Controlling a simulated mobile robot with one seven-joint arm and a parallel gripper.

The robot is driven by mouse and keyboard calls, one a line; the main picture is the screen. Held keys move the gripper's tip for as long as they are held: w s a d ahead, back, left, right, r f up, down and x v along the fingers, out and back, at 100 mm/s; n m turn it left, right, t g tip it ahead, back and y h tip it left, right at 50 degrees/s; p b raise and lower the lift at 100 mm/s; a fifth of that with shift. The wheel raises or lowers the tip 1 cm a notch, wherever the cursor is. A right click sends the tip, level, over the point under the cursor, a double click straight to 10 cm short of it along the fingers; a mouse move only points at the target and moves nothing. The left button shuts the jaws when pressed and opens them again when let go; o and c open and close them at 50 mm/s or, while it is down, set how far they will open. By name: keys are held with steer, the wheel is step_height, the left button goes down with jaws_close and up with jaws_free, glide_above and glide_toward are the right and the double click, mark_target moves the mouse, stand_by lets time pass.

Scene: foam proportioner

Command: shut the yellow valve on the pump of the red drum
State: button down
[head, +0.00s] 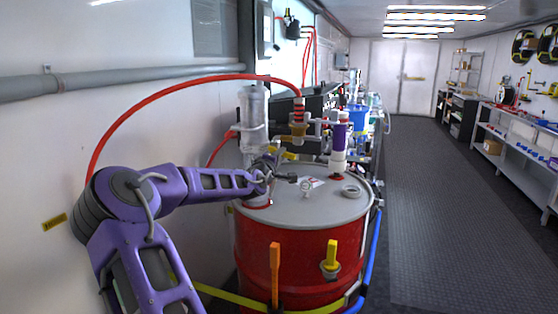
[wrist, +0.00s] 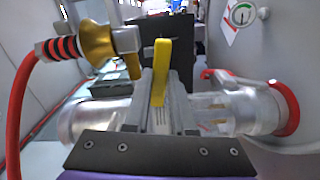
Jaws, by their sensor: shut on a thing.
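The red drum (head: 290,255) stands upright with a grey lid, and a tall grey pump (head: 253,115) rises from its left side. My gripper (head: 283,170) is beside the pump, just above the lid. In the wrist view, the pump (wrist: 250,110) lies across the picture behind my gripper (wrist: 163,105). The yellow valve handle (wrist: 160,68) stands between the two fingers, and they are shut on it. Its lower end is hidden by the fingers. In the head view, the handle is hard to pick out behind my gripper.
A red hose (head: 180,80) arches from the left to a brass fitting (head: 298,128) near the pump. A purple and white cylinder (head: 339,145) stands at the back of the lid. An orange handle (head: 275,268) and another yellow handle (head: 331,252) are at the drum's front. The right aisle is clear.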

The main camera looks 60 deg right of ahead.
steer(key=shift+r+n, duration=0.35)
steer(key=shift+n, duration=0.75)
steer(key=shift+s, duration=0.1)
steer(key=c, duration=0.7)
jaws_free()
steer(key=shift+c, duration=0.2)
steer(key=shift+r, duration=0.1)
steer(key=v, duration=1.7)
steer(key=shift+a+b, duration=0.25)
steer(key=shift+b, duration=0.2)
